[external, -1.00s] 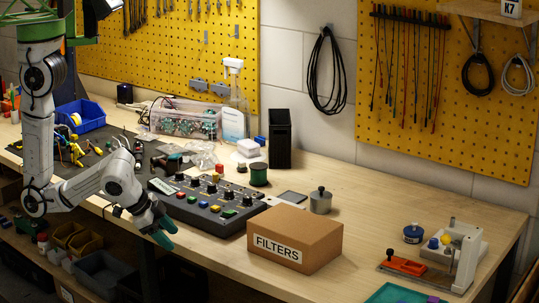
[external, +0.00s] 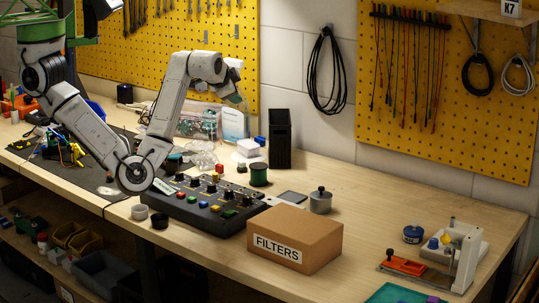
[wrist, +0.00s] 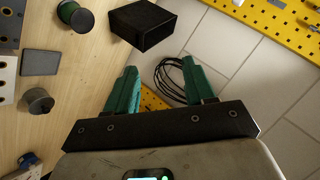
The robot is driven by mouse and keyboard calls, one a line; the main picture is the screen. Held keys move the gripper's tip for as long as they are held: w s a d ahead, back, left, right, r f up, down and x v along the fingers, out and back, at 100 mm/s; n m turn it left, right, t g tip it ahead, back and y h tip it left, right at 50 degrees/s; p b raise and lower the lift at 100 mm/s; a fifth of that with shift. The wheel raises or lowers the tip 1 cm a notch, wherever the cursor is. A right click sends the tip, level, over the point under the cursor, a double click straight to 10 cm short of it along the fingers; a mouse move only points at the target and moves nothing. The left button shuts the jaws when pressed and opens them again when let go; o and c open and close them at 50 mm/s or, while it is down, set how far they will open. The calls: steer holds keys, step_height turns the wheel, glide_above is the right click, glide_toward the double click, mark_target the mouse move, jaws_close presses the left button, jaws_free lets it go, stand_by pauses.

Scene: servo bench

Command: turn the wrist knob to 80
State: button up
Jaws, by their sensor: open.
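A dark control box (external: 237,226) lies on the bench in the external view. It has a row of black knobs along its top and several coloured buttons along its front. The knob labels are too small to read, so I cannot tell which is the wrist knob or its setting. My gripper (external: 238,98) is raised high above and behind the box, near the back wall, away from the knobs. In the wrist view my gripper (wrist: 160,88) has its two green fingers wide apart with nothing held between them.
A FILTERS carton (external: 295,240) stands right of the control box. A tall black bin (external: 280,139), a green spool (external: 259,175) and a lidded metal pot (external: 320,200) stand behind. Two small cups (external: 140,212) sit by the front edge.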

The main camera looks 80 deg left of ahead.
steer(key=s+a+f+g+h, duration=0.1)
steer(key=a+g+h, duration=0.1)
steer(key=a, duration=0.1)
steer(key=m+g+h, duration=0.3)
steer(key=m+h, duration=0.5)
glide_toward(229, 190)
step_height(229, 190, down, 8)
steer(key=shift+d+f+p, duration=0.1)
steer(key=shift+f+p, duration=0.15)
steer(key=shift+p, duration=0.45)
jaws_close()
